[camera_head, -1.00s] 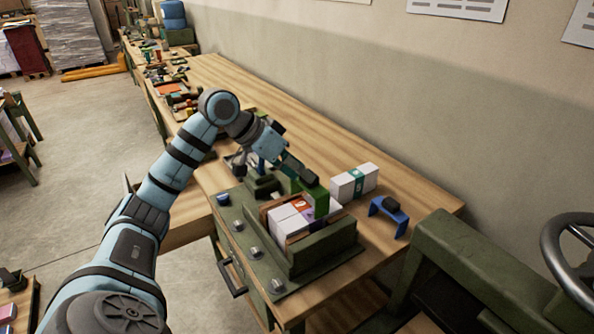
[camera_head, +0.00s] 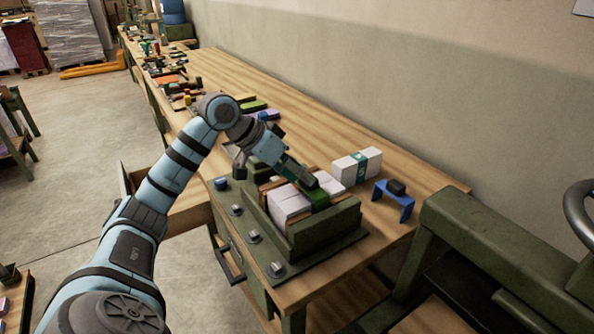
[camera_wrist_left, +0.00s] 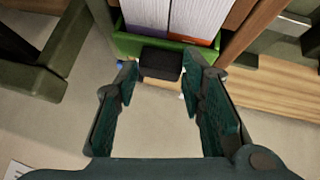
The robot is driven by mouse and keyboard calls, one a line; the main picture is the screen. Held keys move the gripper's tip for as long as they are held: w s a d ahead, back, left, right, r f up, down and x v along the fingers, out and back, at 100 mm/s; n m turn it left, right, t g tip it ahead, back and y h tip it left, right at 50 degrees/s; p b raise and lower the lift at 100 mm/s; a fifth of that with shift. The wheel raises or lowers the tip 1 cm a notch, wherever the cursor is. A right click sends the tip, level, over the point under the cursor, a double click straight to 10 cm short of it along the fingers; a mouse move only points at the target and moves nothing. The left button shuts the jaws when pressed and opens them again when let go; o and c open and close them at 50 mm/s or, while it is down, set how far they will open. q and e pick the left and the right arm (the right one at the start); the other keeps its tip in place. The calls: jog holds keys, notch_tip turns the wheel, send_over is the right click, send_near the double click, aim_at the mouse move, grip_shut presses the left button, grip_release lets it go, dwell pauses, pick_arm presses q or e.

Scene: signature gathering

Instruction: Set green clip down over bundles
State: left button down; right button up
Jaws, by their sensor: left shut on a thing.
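Two pale bundles (camera_head: 288,203) lie side by side in the dark green press (camera_head: 325,226) at the end of the bench. The green clip (camera_head: 318,199) is low at the bundles, roughly level with their tops; I cannot tell whether it is fully seated. My left gripper (camera_head: 307,182) comes down from the upper left and is shut on the clip's black grip block. In the left wrist view the black block (camera_wrist_left: 160,63) is between the fingers, and the green clip (camera_wrist_left: 128,45) lies across the bundles (camera_wrist_left: 147,14). My right gripper is out of view.
A white stack with a green band (camera_head: 357,166) stands behind the press. A blue clip with a black block (camera_head: 393,200) is to its right. An open drawer (camera_head: 170,200) juts out at left. The bench is clear toward the wall.

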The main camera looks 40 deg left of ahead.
pick_arm(q)
jog(key=shift+f, duration=0.15)
jog(key=c, duration=1)
grip_release()
jog(key=shift+o, duration=0.2)
jog(key=shift+a, duration=0.1)
jog(key=v, duration=1.2)
jog(key=shift+w, duration=0.15)
